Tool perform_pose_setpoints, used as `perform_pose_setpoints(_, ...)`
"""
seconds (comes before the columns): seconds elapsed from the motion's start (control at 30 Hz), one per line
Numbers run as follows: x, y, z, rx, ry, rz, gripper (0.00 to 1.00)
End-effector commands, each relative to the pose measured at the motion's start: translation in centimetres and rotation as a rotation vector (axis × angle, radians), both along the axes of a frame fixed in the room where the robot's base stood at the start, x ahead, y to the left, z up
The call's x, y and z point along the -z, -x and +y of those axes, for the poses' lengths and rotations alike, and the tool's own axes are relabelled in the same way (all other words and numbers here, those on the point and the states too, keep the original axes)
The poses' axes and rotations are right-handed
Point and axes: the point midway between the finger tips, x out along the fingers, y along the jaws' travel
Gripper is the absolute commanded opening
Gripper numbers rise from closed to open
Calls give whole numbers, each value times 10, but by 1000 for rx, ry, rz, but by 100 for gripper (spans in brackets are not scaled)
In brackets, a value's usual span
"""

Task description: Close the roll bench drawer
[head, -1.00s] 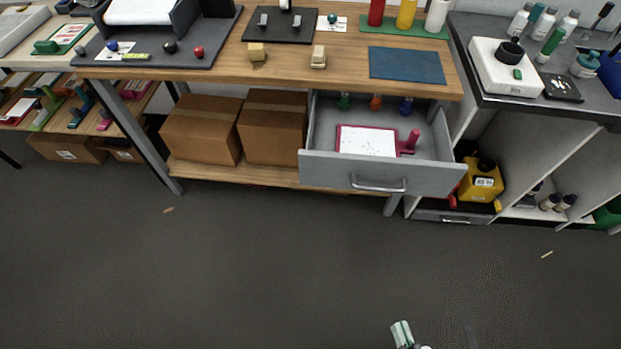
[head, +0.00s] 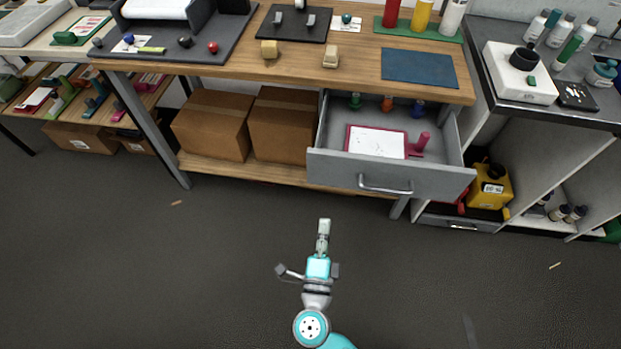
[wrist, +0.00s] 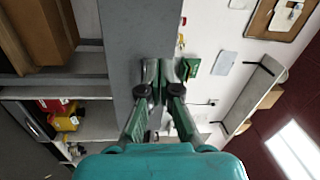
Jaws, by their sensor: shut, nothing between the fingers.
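The grey drawer (head: 340,174) under the wooden bench (head: 290,68) is pulled out, and its inside shows from above. Its front carries a silver bar handle (head: 385,187). A pink-framed white board with a handle (head: 376,142) and several small coloured items lie in it. My gripper (head: 323,226) is shut and empty, in front of the drawer and a little left of its handle, apart from it in the head view. In the wrist view the shut fingers (wrist: 160,70) show before a grey panel (wrist: 125,50), probably the drawer front; contact cannot be told.
Cardboard boxes (head: 212,125) stand on the lower shelf left of the drawer. A shelf unit with a yellow container (head: 490,187) is at the right. Rollers, bottles and small parts stand on the bench top. The dark floor (head: 120,250) in front is mostly clear.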

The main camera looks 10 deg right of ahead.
Motion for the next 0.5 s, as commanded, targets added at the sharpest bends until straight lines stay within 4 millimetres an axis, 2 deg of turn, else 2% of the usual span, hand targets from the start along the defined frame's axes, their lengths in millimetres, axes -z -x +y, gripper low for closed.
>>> perform_pose_setpoints(0.03,3,-10,15,2,-45,11,0)
perform_pose_setpoints(0.2,16,-27,43,17,-148,55,0)
perform_pose_setpoints(0.33,20,-32,50,23,-175,69,0)
perform_pose_setpoints(0.5,20,-45,45,26,-177,70,0)
